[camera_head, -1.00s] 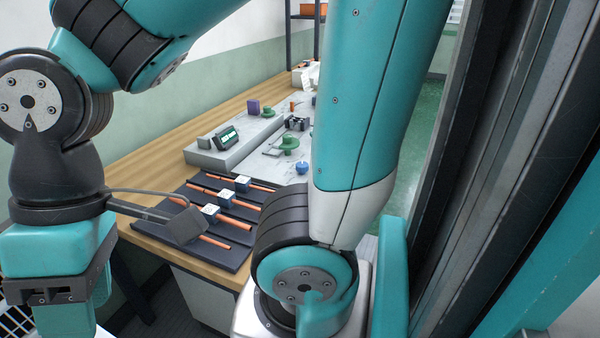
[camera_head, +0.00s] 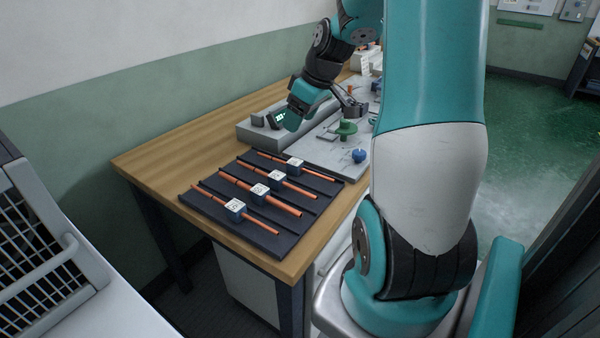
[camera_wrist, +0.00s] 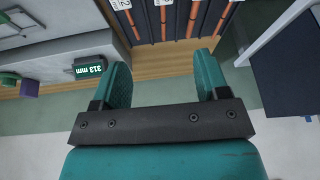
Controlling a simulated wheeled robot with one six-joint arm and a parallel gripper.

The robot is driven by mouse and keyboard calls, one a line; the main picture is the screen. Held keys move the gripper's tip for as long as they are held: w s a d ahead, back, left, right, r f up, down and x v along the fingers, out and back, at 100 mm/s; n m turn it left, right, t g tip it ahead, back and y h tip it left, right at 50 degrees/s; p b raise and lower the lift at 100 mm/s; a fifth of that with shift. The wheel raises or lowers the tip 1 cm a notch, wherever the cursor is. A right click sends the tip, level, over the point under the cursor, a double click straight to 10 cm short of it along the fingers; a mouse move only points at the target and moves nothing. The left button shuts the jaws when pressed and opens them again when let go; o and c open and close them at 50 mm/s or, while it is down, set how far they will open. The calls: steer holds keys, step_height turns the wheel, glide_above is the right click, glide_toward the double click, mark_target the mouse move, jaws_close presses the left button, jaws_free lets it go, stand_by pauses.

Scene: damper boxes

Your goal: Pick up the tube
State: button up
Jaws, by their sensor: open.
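Several orange-red tubes (camera_head: 283,205) lie in rows on a dark grooved tray (camera_head: 262,237), each passing through a small blue block with a white marked top (camera_head: 260,191). In the wrist view, parts of the tubes (camera_wrist: 162,22) show at the top edge, beyond my fingertips. My gripper (camera_wrist: 162,76) is open with nothing between its teal fingers. In the head view my gripper hangs over the grey fixture behind the tray, apart from the tubes, and its fingertips are hard to make out.
A small display (camera_wrist: 94,68) reading 313 mm stands on the grey fixture. A green round part (camera_head: 346,128) and a blue knob (camera_head: 359,156) are on the grey plate right of the tray. The wooden table (camera_head: 160,160) is bare left of the tray. A grey wire rack (camera_head: 40,240) stands at left.

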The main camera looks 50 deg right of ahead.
glide_toward(300, 162)
steer(key=f, duration=0.2)
steer(key=w+a+f, duration=0.1)
steer(key=shift+f+m+h, duration=0.3)
steer(key=shift+m, duration=0.1)
steer(key=p+x, duration=0.1)
steer(key=x, duration=0.5)
steer(key=shift+w+f, duration=0.15)
steer(key=shift+w, duration=0.05)
steer(key=c, duration=1)
